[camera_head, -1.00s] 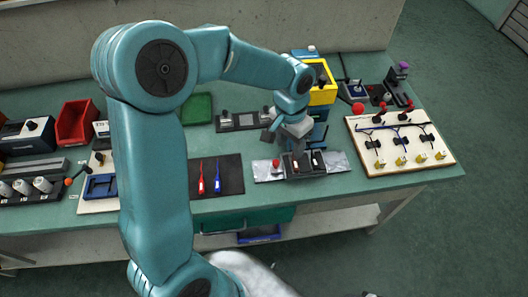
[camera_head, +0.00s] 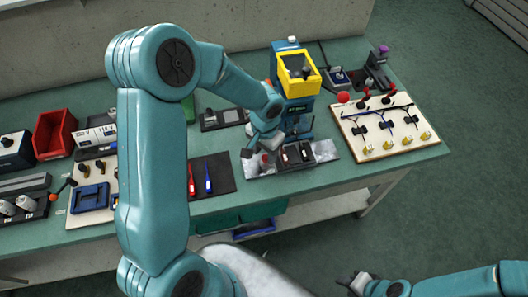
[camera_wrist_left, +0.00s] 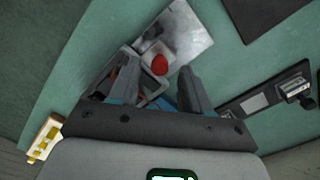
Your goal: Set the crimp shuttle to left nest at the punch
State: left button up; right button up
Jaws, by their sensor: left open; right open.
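The crimp punch (camera_head: 297,112) is a blue machine with a yellow guard (camera_head: 298,75), in the head view. The crimp shuttle (camera_head: 296,156), a dark block with small light and red parts in it, is in front of the punch on a bare metal plate (camera_head: 324,150). A red knob (camera_head: 264,161) stands at its left end; it also shows in the left wrist view (camera_wrist_left: 160,62). My left gripper (camera_head: 262,150) is open above the knob, which appears between its fingers in the wrist view. Contact cannot be told. My right gripper (camera_head: 354,284) is open, off the table's front.
A dark mat (camera_head: 225,182) with a red and a blue tool lies left of the plate. A white board (camera_head: 372,145) with cables and yellow parts lies right. A dark fixture (camera_head: 222,119) stands behind my left gripper. Bare table shows in front of the plate.

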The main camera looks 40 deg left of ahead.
pick_arm(q)
jog(key=shift+w+a+f, duration=0.1)
jog(key=shift+f, duration=0.7)
jog(key=shift+d, duration=0.2)
jog(key=shift+a, duration=0.1)
